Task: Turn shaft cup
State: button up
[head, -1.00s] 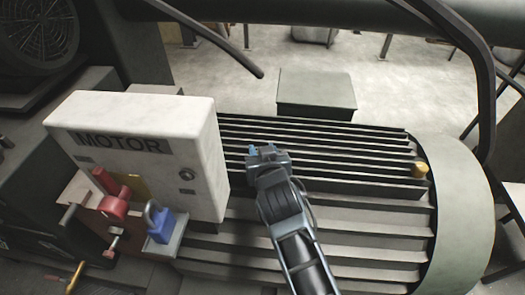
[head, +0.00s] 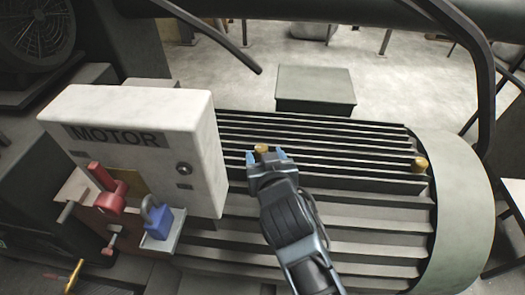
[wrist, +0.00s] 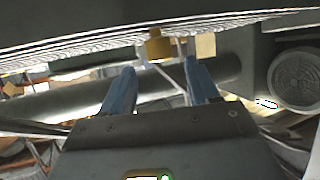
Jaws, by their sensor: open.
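A small brass-yellow shaft cup (head: 262,149) shows just beyond my fingertips, over the ribbed motor housing. In the wrist view a yellow cup (wrist: 157,46) sits ahead of and between the fingers, under the ribbed surface at the top. My gripper (head: 266,156) is open, with its two blue fingertips apart; they also show in the wrist view (wrist: 160,68). The fingers look empty, with the cup a little past their tips. Whether either finger touches it cannot be told. A second yellow cup (head: 420,164) stands at the right end of the ribs.
A white MOTOR box (head: 205,135) stands left of my gripper. Below it are a red lever (head: 110,195) and a blue padlock (head: 158,222). A rounded end cover (head: 460,210) is at right, a grey block (head: 316,90) behind, and dark hoses overhead.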

jog(key=shift+v, duration=1.25)
jog(key=s+d+f, duration=0.2)
jog(key=s+d, duration=0.8)
jog(key=s+d+f, duration=0.3)
jog(key=s+d, duration=0.6)
jog(key=s+d+r+m+h, duration=0.1)
jog(key=s+r, duration=0.3)
jog(key=s, duration=0.3)
jog(key=s+d+r+m+t+h, duration=0.1)
jog(key=s+d+r, duration=0.1)
jog(key=s, duration=0.4)
jog(key=s+d+r+m+h, duration=0.1)
jog(key=s+r, duration=0.4)
jog(key=s, duration=0.2)
jog(key=shift+s+d+r+t, duration=0.3)
jog(key=shift+s+d+t, duration=0.05)
jog(key=shift+t, duration=0.05)
